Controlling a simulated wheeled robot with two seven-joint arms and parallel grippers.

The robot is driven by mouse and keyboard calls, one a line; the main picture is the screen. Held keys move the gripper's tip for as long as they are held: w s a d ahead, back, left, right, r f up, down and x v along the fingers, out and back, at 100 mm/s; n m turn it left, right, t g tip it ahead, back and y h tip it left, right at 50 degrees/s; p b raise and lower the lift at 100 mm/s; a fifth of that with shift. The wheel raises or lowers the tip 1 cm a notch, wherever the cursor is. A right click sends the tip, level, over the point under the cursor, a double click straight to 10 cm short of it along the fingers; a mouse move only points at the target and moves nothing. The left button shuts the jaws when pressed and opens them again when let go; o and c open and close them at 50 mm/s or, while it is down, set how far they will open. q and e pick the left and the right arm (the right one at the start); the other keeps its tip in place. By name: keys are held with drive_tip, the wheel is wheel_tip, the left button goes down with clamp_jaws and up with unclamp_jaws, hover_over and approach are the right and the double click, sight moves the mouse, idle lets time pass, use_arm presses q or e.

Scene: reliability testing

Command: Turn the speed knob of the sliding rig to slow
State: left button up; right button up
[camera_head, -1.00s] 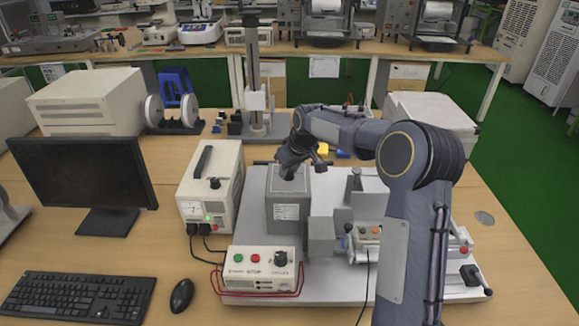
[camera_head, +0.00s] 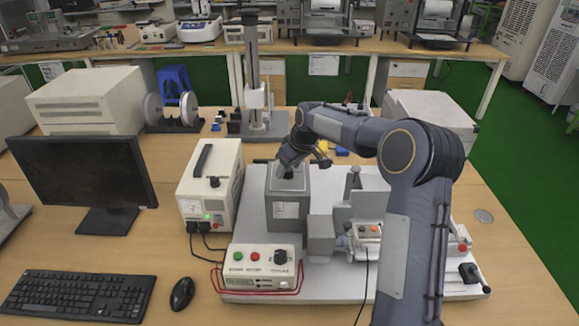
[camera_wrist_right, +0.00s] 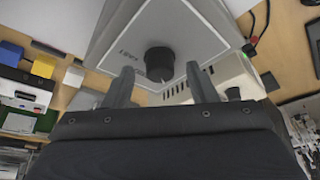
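The sliding rig stands on a white base plate (camera_head: 330,290) on the bench. Its grey box (camera_head: 287,210) has a white label on the front. In the right wrist view a round black knob (camera_wrist_right: 159,60) sits on the box's light top plate, with small lettering beside it that I cannot read surely. My right gripper (camera_head: 290,170) is over the box top, pointing down. In the wrist view its two fingers (camera_wrist_right: 159,74) are apart, one on each side of the knob, with gaps showing. The head view mostly hides the knob. My left gripper is not in view.
A control box (camera_head: 262,268) with green and red buttons and a black knob stands in front. A power supply (camera_head: 210,185) is left of the rig. The slide carriage (camera_head: 368,230) is right of the grey box. Monitor (camera_head: 82,180), keyboard (camera_head: 78,296) and mouse (camera_head: 182,293) are at left.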

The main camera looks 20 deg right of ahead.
drive_tip(key=shift+r, duration=0.1)
drive_tip(key=b+v, duration=0.1)
drive_tip(key=v, duration=0.6)
drive_tip(key=shift+r, duration=0.3)
drive_tip(key=shift+s, duration=0.15)
